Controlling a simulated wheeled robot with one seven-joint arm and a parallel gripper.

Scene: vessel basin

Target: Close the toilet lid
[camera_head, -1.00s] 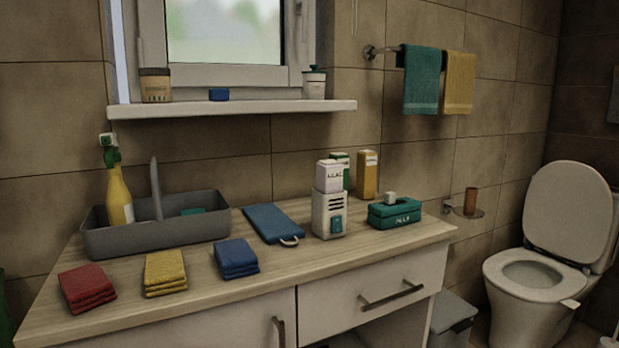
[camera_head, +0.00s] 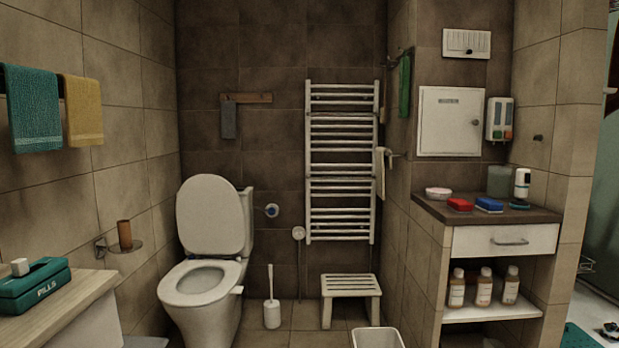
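The toilet (camera_head: 205,305) stands against the back wall, left of centre in the head view. Its pale lid (camera_head: 211,216) is raised upright and leans back toward the cistern (camera_head: 246,215). The seat (camera_head: 200,284) is down on the bowl, and the bowl opening shows through it. My gripper is not in the head view, so its state does not show.
A toilet brush (camera_head: 271,305), a white step stool (camera_head: 350,291) and a bin (camera_head: 378,337) stand right of the toilet. A counter (camera_head: 60,304) juts in at the left. A shelf unit (camera_head: 495,238) stands at the right. Some tiled floor shows between.

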